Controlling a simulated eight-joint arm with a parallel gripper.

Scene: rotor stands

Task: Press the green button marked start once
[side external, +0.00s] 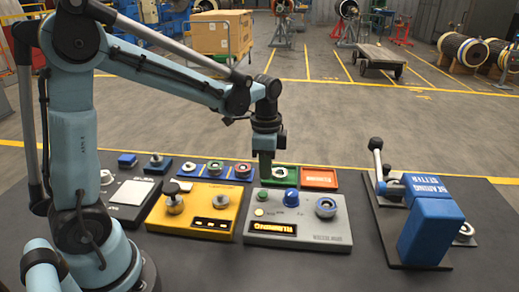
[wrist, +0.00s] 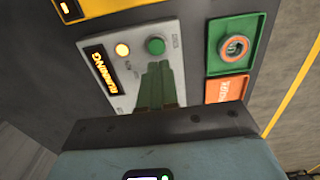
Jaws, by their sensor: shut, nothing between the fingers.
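The green button (wrist: 156,45) is a round cap on the grey control box (wrist: 132,70). It also shows in the side view (side external: 263,196), near the box's back left. Small lettering beside it is too blurred to read. My gripper (wrist: 157,65) is shut and empty, and points down at the box. Its fingertips appear just beside the button in the wrist view. In the side view my gripper (side external: 266,179) ends a little above and behind the button, apparently apart from it. The box's display (side external: 273,228) is lit and reads RUNNING; a small amber lamp (wrist: 122,49) glows near it.
A blue knob (side external: 291,197) and a grey dial (side external: 326,206) sit on the same box. Behind are a green tile (wrist: 224,33) and an orange tile (side external: 320,178). A yellow box (side external: 195,209) stands left, a blue bearing fixture (side external: 432,225) right.

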